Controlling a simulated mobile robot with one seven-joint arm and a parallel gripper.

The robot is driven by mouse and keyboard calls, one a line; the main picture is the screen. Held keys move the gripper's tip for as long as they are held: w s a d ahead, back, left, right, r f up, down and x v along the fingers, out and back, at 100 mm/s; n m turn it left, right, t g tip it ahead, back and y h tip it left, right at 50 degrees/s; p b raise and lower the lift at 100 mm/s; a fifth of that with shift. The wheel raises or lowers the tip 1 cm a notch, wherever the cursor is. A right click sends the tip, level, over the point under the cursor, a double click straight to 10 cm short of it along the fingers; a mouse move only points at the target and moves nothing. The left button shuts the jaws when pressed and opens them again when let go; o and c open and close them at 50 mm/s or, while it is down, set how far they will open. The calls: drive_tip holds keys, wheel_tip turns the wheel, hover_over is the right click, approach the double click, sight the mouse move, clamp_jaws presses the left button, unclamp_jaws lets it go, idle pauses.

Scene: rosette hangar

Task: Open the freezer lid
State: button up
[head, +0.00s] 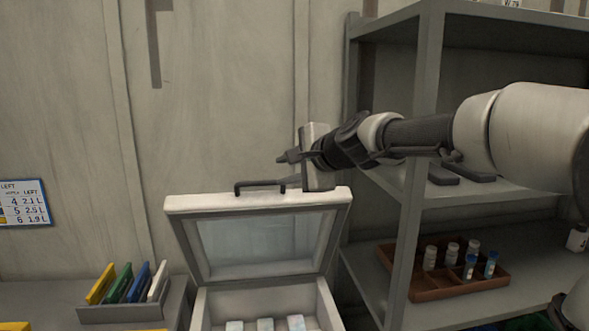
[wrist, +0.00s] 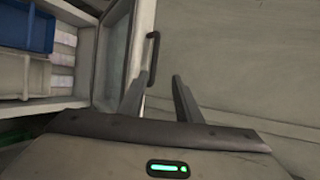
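The freezer lid (head: 190,203) stands raised and tilted back, a pale frame around a clear pane. Below it the freezer body (head: 321,305) is open, with pale blocks (head: 265,325) showing inside. The dark lid handle (head: 258,184) sits on the lid's top edge and also shows in the wrist view (wrist: 151,60). My gripper (head: 286,158) is above the lid's top edge, just right of and above the handle. In the wrist view my gripper's two fingers (wrist: 160,88) are spread apart with nothing between them. The handle lies beyond the left finger, outside the gap.
A grey shelf unit (head: 408,230) stands close on the right, holding a brown tray (head: 430,296) of small bottles. A rack (head: 125,312) of coloured folders stands left of the freezer. The wall (head: 215,90) is behind the lid. A blue bin (wrist: 25,27) shows inside the freezer.

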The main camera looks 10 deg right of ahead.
drive_tip(key=shift+v, duration=1.85)
